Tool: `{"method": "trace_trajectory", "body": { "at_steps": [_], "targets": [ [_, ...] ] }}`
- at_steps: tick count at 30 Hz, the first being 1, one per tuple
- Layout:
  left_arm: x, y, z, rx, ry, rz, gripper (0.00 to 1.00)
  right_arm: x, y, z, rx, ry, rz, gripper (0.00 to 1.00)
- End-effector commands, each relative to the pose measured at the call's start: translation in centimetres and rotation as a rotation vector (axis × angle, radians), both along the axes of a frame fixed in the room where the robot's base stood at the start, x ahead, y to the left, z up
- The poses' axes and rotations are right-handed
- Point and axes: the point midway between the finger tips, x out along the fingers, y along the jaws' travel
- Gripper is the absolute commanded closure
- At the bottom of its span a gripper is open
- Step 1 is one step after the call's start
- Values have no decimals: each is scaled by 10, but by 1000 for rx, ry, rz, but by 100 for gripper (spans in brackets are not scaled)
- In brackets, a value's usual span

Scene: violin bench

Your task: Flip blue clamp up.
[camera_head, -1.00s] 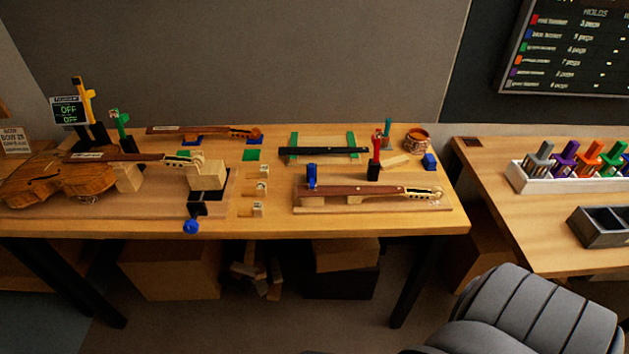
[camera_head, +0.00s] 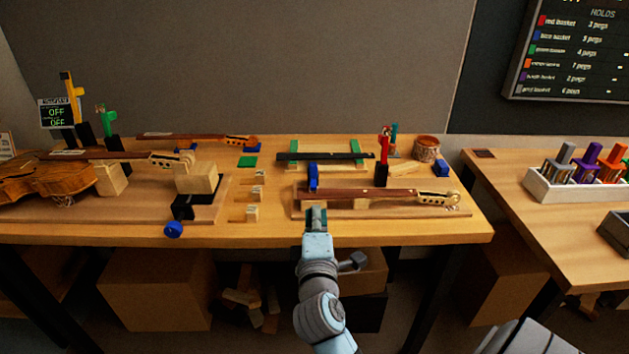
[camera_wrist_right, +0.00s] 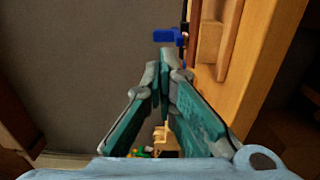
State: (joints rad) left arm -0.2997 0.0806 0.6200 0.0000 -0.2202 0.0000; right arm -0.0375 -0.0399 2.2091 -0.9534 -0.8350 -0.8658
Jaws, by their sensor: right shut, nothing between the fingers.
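The blue clamp (camera_head: 313,178) sits at the left end of a dark violin neck (camera_head: 370,194), which lies on a wooden board on the bench. In the head view the clamp's blue part looks upright. It also shows in the right wrist view (camera_wrist_right: 167,36), just beyond my fingertips. My right gripper (camera_head: 316,212) is at the bench's front edge, just in front of the clamp. It is shut and empty, with its teal fingers meeting at the tips (camera_wrist_right: 166,72). I cannot tell whether it touches the clamp. My left gripper is out of view.
A red clamp (camera_head: 384,143) stands behind the neck. A blue block (camera_head: 441,169) lies at its right. A wooden block on a black stand (camera_head: 200,206) with a blue knob (camera_head: 174,230) is at left. Small wooden blocks (camera_head: 252,214) lie between. Colored pegs fill a white rack (camera_head: 570,190).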

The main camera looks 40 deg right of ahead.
Motion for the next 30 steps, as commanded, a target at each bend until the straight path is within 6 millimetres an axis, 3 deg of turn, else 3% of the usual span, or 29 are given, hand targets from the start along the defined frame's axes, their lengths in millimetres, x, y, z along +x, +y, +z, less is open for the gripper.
{"method": "trace_trajectory", "body": {
  "at_steps": [7, 21, 30],
  "targets": [
    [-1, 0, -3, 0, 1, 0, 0, 21, -16, 0, -5, -1, 0, 100],
    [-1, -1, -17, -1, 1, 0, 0, 97, -74, -1, 0, 0, 0, 100],
    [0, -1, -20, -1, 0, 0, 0, 111, -85, -1, 1, 0, 1, 100]
  ]
}}
